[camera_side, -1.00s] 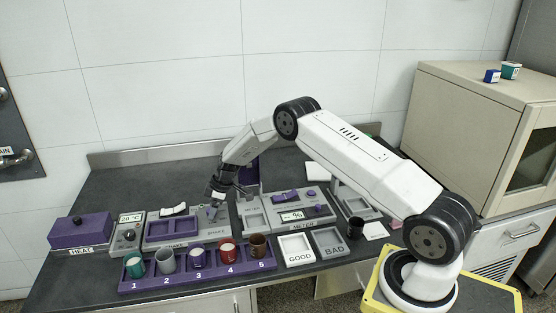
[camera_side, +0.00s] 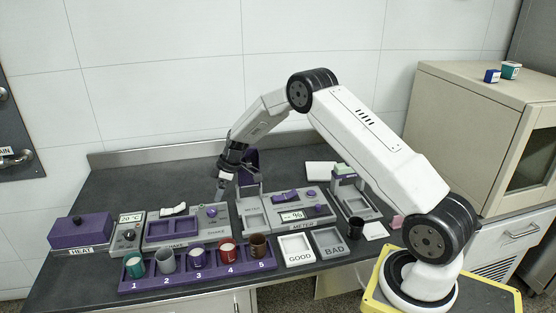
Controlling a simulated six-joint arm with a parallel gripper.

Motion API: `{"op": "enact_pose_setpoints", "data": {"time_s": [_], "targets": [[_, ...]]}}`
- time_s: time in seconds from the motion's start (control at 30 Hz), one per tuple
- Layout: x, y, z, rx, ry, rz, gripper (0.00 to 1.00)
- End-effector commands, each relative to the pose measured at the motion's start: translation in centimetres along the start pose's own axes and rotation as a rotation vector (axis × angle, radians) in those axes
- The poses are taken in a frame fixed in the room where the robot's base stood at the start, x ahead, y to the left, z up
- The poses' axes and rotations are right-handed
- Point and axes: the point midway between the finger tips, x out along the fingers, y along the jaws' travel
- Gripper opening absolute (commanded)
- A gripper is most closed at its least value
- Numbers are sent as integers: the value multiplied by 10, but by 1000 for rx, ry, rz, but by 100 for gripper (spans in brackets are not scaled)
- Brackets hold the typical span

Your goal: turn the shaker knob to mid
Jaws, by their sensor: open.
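The shaker (camera_side: 186,232) is a grey unit with a purple two-slot tray on its left part and a "SHAKE" label. Its small purple knob (camera_side: 211,211) stands on the right part of the panel; its pointer setting is too small to read. My gripper (camera_side: 221,193) points down just above and behind the knob, to its upper right in the picture. It looks apart from the knob and holds nothing that I can see. The jaws are open, though they look narrow from this side.
A rack (camera_side: 182,277) with several coloured cups stands in front of the shaker. A purple heat box (camera_side: 80,232) and a temperature unit (camera_side: 130,236) are to the left. The meter (camera_side: 297,209) is to the right, with GOOD (camera_side: 297,248) and BAD (camera_side: 331,243) trays before it.

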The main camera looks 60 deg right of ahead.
Motion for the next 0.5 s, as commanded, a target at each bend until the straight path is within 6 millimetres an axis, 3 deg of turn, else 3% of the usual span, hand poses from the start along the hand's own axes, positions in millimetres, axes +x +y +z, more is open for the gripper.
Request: {"op": "enact_pose_setpoints", "data": {"time_s": [0.5], "targets": [[2,-2,1,45,-22,9,84]]}}
